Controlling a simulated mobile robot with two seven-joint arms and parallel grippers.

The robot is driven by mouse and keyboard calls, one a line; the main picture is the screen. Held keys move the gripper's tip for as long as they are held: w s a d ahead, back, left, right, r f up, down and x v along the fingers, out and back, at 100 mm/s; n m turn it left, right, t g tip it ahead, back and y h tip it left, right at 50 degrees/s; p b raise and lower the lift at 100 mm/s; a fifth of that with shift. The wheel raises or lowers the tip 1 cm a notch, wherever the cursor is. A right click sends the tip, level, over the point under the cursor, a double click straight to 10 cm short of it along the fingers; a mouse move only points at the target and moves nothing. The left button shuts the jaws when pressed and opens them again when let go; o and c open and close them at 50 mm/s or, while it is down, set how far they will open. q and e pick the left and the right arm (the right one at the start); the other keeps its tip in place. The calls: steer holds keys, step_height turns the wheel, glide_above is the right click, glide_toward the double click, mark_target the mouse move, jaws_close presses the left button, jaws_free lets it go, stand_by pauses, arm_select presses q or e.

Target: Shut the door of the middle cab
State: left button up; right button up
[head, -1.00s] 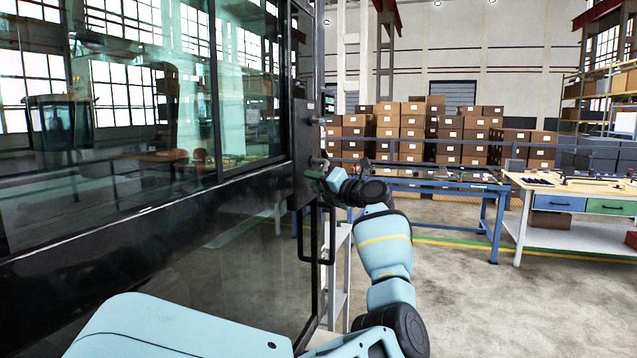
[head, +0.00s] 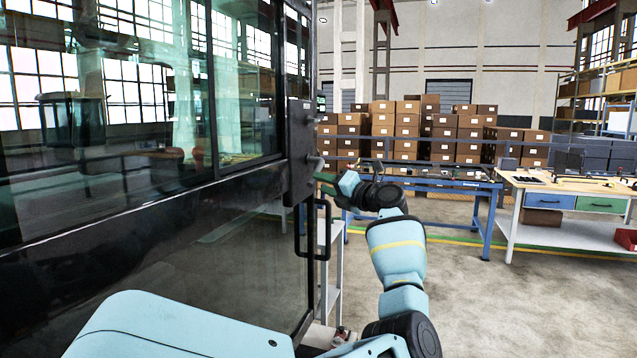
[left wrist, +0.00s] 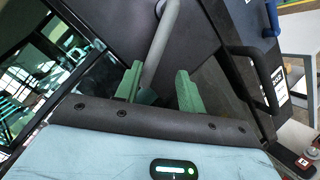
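The cab door (head: 150,255), with a black frame, a dark lower panel and large windows, fills the left of the head view. Whether it stands ajar is unclear. Near its right edge is a black lock plate (head: 300,150) with a grey lever (head: 316,162). A black pull handle (head: 326,230) is below it. My left gripper (head: 326,181) is just beside the lever. In the left wrist view its green fingers (left wrist: 158,90) are apart, with the grey lever (left wrist: 160,45) reaching down between them, close to the left finger. Contact is unclear. My right gripper is out of view.
A blue-framed workbench (head: 445,185) and a table with drawers (head: 570,195) stand behind on the right. Stacked boxes (head: 410,130) are farther back. Open concrete floor (head: 500,300) lies right of the door.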

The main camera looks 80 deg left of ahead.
arm_select(q)
steer(key=shift+w+d, duration=0.3)
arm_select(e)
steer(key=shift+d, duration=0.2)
